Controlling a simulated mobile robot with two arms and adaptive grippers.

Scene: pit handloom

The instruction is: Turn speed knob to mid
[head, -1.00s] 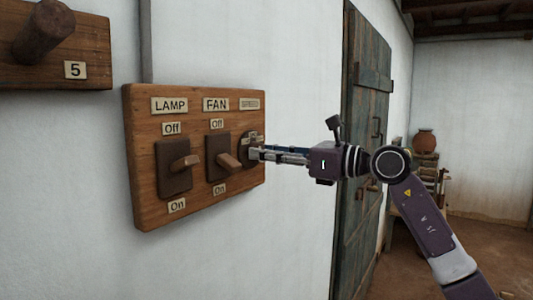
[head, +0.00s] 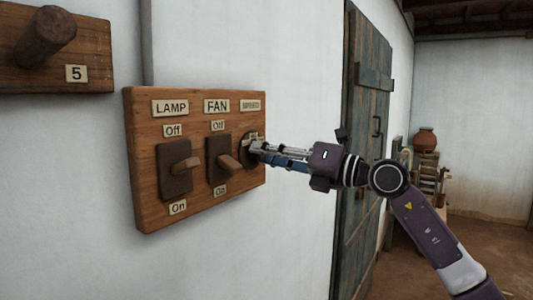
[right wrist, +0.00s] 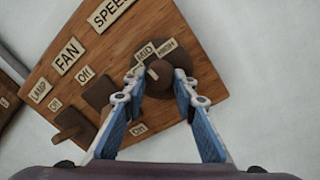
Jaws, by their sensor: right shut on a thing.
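The speed knob (head: 248,138) is a dark brown round knob under the SPEED label, at the right end of a wooden switch board (head: 145,215). My right gripper (head: 256,148) reaches it from the right and partly hides it. In the right wrist view the fingers (right wrist: 157,77) are shut on the small grip of the speed knob (right wrist: 205,68), one on each side. The MID label (right wrist: 145,50) and another beside it, seemingly HIGH, show just beyond the grip. Where the pointer stands is not clear. My left gripper is not in view.
The lamp switch (head: 174,182) and fan switch (head: 217,170) stand left of the knob on the same board. A wooden peg (head: 45,35) on a board marked 5 is at upper left. A dark door (head: 365,150) stands behind my right arm, with a clay pot (head: 425,140) beyond.

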